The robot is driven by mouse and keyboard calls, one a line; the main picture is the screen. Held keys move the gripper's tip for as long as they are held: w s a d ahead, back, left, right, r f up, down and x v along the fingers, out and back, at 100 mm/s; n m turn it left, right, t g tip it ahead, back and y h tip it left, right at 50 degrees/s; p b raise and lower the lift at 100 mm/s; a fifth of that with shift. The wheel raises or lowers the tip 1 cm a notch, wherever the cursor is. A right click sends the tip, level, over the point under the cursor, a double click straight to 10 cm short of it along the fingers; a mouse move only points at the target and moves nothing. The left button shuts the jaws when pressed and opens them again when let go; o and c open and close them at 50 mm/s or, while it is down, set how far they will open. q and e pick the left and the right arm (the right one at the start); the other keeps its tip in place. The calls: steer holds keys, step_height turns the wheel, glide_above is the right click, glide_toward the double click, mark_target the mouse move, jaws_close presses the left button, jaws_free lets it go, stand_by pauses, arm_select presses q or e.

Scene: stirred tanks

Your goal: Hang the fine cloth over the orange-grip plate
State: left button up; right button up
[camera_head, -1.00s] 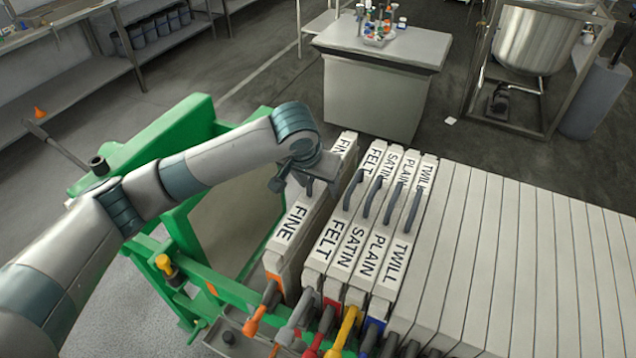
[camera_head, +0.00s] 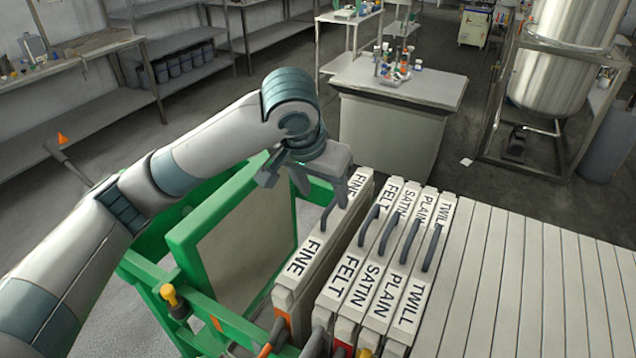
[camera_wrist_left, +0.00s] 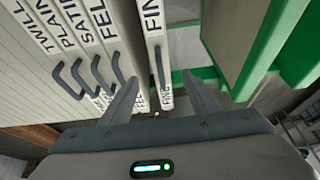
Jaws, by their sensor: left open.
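The fine cloth (camera_head: 303,268) is a pale slab-like cover lettered FINE with a dark loop handle (camera_head: 328,215) on top. It stands upright beside the green frame, with a gap between it and the FELT cloth. An orange strip (camera_head: 283,319) shows below its front end, and part of an orange grip (camera_head: 267,349) shows at the bottom edge. How the cloth sits on the plate is hidden. My left gripper (camera_head: 308,184) is open above the far part of the fine cloth. In the left wrist view its fingers (camera_wrist_left: 160,100) are apart, with the handle (camera_wrist_left: 160,66) beyond them.
The felt (camera_head: 347,270), satin (camera_head: 372,276), plain (camera_head: 395,285) and twill (camera_head: 418,290) cloths stand close together to the right, then a row of plain plates (camera_head: 540,290). The green frame (camera_head: 185,240) is at the left. A bench (camera_head: 395,125) stands behind.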

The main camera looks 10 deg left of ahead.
arm_select(q)
steer(key=v, duration=0.4)
steer(key=shift+s+r+b, duration=0.1)
steer(key=shift+r+b, duration=0.15)
steer(key=shift+b, duration=0.05)
